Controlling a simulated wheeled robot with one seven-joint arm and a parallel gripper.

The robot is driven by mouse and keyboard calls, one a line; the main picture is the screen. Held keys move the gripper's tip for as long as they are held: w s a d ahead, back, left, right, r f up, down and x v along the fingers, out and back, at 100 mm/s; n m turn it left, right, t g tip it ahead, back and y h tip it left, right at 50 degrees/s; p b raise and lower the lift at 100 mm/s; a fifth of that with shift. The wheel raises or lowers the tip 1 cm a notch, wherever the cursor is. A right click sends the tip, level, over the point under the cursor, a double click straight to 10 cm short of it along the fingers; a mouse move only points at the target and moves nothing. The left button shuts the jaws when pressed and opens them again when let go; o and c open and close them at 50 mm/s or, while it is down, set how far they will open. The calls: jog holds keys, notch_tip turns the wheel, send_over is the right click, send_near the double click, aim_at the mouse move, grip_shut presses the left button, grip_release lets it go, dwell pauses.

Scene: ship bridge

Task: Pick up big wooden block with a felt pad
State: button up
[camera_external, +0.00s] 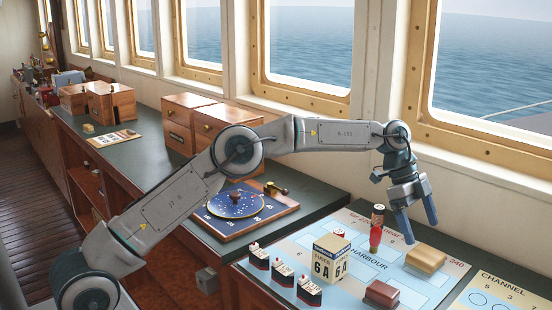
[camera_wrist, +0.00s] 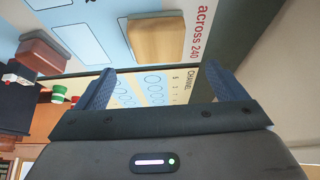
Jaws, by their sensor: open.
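A tan wooden block (camera_external: 426,258), the larger of two blocks, lies on the light-blue harbour chart (camera_external: 340,250) near its right edge. In the wrist view it (camera_wrist: 163,40) lies ahead of the fingertips, between their lines and apart from them. A smaller red-brown block (camera_external: 381,294) lies to its front left and also shows in the wrist view (camera_wrist: 43,55). My gripper (camera_external: 423,232) is open and empty, pointing down just above and behind the tan block. It also shows in the wrist view (camera_wrist: 160,68).
The windows and wall (camera_external: 480,172) rise behind the counter.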

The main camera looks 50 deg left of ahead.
aim_at(427, 254)
jog(key=shift+p+x, duration=0.45)
jog(key=shift+x, duration=2.65)
jog(key=shift+s+a, duration=0.15)
jog(key=shift+a, duration=0.1)
jog(key=c, duration=1.1)
